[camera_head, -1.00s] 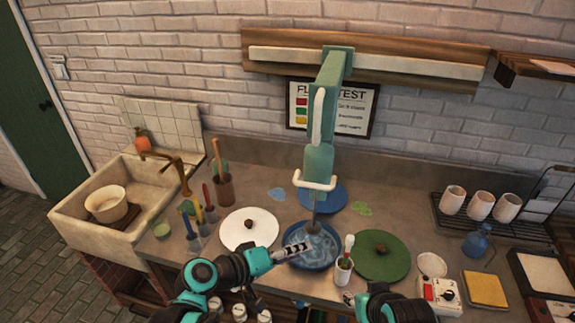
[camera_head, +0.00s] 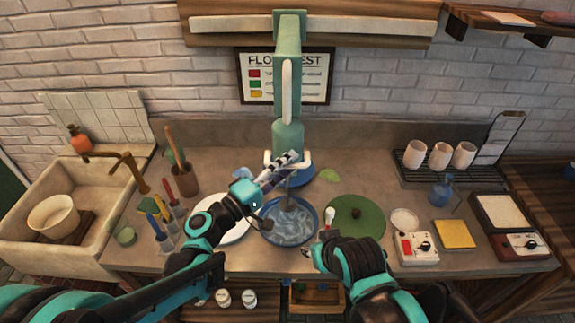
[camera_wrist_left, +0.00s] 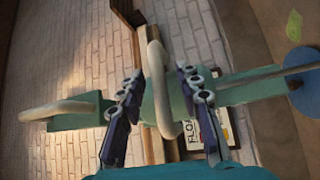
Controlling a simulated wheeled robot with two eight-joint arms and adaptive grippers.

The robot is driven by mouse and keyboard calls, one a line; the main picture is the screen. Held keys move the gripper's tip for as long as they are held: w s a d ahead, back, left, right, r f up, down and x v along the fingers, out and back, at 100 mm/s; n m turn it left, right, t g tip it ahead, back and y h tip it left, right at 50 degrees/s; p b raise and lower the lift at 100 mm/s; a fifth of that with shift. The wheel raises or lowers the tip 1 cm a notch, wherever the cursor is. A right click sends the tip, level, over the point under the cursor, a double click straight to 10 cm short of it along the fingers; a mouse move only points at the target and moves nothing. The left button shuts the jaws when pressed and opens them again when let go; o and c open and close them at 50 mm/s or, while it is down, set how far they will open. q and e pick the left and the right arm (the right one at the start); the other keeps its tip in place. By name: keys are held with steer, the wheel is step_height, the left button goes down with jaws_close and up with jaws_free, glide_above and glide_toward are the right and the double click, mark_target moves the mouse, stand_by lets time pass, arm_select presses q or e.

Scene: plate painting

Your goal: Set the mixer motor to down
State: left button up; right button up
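The mixer motor (camera_head: 288,138) is a green unit hanging from a green arm (camera_head: 288,40) on the wall. A white U-shaped handle (camera_head: 307,163) crosses its lower end, and a thin shaft runs down into the blue bowl (camera_head: 291,222) of swirling liquid. My left gripper (camera_head: 293,158) is at the handle, by its left side. In the left wrist view, my left fingers (camera_wrist_left: 160,97) are spread, with the white handle (camera_wrist_left: 157,75) between them and gaps visible on both sides. My right arm is low at the front; its fingers are not clear.
A white plate (camera_head: 236,232) is partly behind my left arm; a green plate (camera_head: 357,222) lies right of the bowl. A cup rack (camera_head: 452,170), a control box (camera_head: 416,248) and a yellow sponge-like block (camera_head: 455,234) stand at the right. A sink (camera_head: 70,215) is at the left.

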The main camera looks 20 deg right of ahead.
arm_select(q)
steer(key=shift+w+d, duration=0.1)
steer(key=shift+d, duration=0.1)
jaws_close()
step_height(320, 180, down, 19)
steer(key=b, duration=1.3)
steer(key=shift+f+b, duration=0.2)
steer(key=shift+b, duration=0.1)
jaws_free()
